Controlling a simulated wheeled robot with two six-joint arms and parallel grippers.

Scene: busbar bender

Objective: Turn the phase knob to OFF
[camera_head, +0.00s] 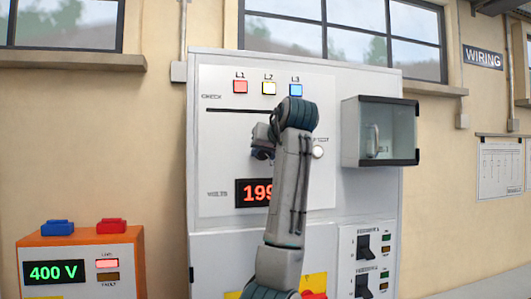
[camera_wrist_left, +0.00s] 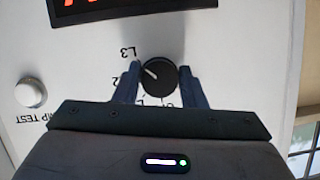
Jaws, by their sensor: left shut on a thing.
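The black round phase knob (camera_wrist_left: 158,78) is on the white panel in the left wrist view, which shows the panel upside down. Its white pointer line aims up-left in that view, toward the L3 label (camera_wrist_left: 128,52). The L2, L1 and OFF labels lie around the knob, partly covered by my fingers. My left gripper (camera_wrist_left: 159,70) is shut on the knob, one finger on each side. In the head view my left gripper (camera_head: 262,146) is at the panel face, and my arm hides the knob. My right gripper is not in view.
The lamp test button (camera_head: 318,152) is right of the knob area. A red volts display (camera_head: 254,193), partly hidden by my arm, reads 199 at its start. An orange 400 V unit (camera_head: 80,262) stands at lower left.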

